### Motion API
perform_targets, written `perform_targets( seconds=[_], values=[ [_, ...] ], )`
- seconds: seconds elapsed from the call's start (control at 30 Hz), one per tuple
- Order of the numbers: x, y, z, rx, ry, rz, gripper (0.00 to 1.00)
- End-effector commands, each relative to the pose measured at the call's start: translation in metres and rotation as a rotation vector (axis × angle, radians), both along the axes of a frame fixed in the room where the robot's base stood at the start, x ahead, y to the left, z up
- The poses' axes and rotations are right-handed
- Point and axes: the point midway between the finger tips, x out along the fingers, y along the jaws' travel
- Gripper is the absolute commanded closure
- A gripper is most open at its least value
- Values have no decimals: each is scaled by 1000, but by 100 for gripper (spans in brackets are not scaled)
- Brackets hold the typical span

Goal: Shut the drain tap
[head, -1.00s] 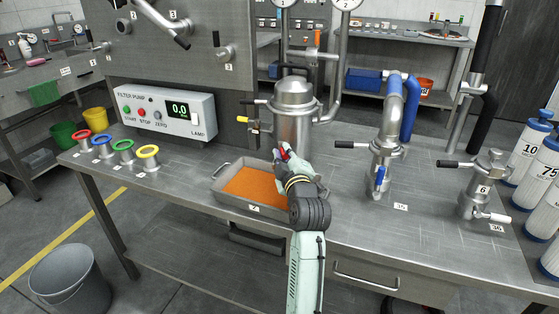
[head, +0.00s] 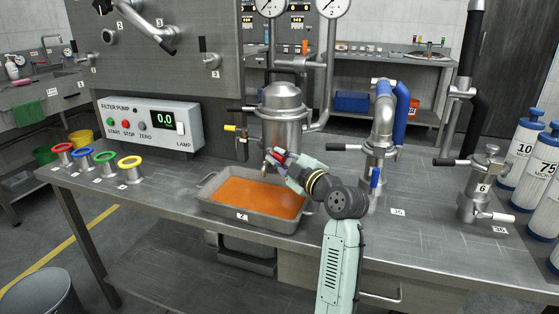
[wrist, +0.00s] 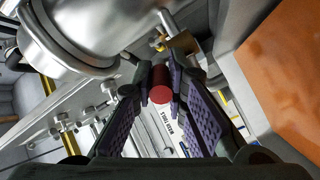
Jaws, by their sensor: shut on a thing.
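My gripper (head: 277,161) is at the foot of the steel jacketed vessel (head: 282,118), above the back right of the tray. In the wrist view my gripper (wrist: 160,90) has both pads against a red cylindrical grip (wrist: 160,84), apparently the drain tap's handle. The vessel (wrist: 75,35) fills the upper left there. The drain tap's body and outlet are mostly hidden by my gripper, so I cannot tell how far it is turned. A grey tray (head: 225,211) holding orange liquid (head: 260,196) stands in front of the vessel.
A yellow-handled valve (head: 231,128) is at the vessel's left. The filter pump box (head: 150,122) reads 0.0.

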Motion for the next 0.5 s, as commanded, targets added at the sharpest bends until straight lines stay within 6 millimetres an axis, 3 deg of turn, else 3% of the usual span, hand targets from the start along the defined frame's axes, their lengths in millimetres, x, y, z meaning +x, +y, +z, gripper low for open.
perform_targets(
  seconds=[0.13,0.17,0.5],
  values=[
    [1,-1,-2,0,4,-3,100],
    [1,-1,-2,0,4,-3,86],
    [0,0,-1,0,1,-2,65]
  ],
)
